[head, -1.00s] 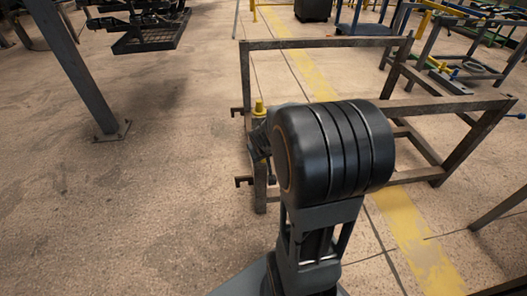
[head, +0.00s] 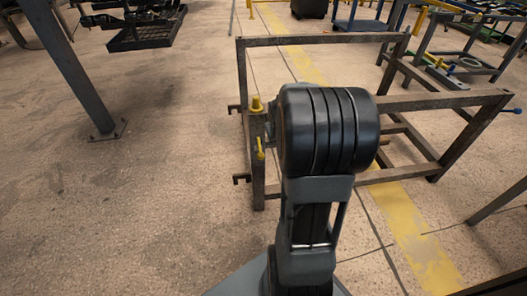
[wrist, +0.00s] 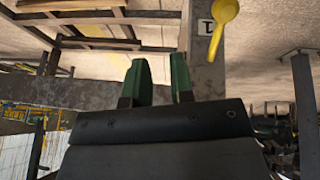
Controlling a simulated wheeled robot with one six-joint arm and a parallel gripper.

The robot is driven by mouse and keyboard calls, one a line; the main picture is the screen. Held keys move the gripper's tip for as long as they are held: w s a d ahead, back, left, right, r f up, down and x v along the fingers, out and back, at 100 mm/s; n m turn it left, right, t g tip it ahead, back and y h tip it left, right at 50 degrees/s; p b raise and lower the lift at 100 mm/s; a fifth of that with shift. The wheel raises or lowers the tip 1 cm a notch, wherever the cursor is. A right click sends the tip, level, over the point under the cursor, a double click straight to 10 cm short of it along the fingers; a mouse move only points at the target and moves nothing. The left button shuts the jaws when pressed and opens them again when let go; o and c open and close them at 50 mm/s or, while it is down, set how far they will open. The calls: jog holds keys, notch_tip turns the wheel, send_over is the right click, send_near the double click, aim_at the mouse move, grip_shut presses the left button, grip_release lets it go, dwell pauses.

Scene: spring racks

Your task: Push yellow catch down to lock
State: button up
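The yellow catch (head: 260,149) is a small lever on the near left post (head: 258,182) of a brown metal rack. In the wrist view the yellow catch (wrist: 224,22) shows at the top right, with a wide rounded end and a narrow stem. In the head view my arm hides the gripper.
A yellow cap (head: 257,105) sits on top of the post. Brown hooks stick out from the rack's left side. The rack's rails (head: 440,101) extend right, behind my arm. Open floor (head: 170,190) lies to the left, with a grey column (head: 75,75) further off.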

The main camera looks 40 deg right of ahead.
jog(key=d+n+y, duration=0.1)
jog(key=n, duration=0.1)
jog(key=w+d+r+n+y, duration=0.1)
jog(key=n, duration=0.1)
jog(key=d+r+n+g+y, duration=0.1)
jog(key=shift+w+d+r+n+b, duration=0.2)
jog(key=shift+r+n+b, duration=0.1)
jog(key=shift+n, duration=0.1)
grip_shut()
jog(key=a+r+n+y, duration=0.3)
jog(key=r+n, duration=0.1)
jog(key=n, duration=0.4)
jog(key=n+b, duration=0.3)
jog(key=b, duration=0.3)
send_near(260, 150)
jog(key=shift+g, duration=0.4)
jog(key=x, duration=0.5)
jog(key=s+x, duration=0.1)
jog(key=x, duration=0.1)
jog(key=shift+w+a+f, duration=0.1)
jog(key=shift+f, duration=0.25)
jog(key=shift+w+f, duration=0.1)
jog(key=shift+f, duration=0.6)
jog(key=shift+r, duration=0.15)
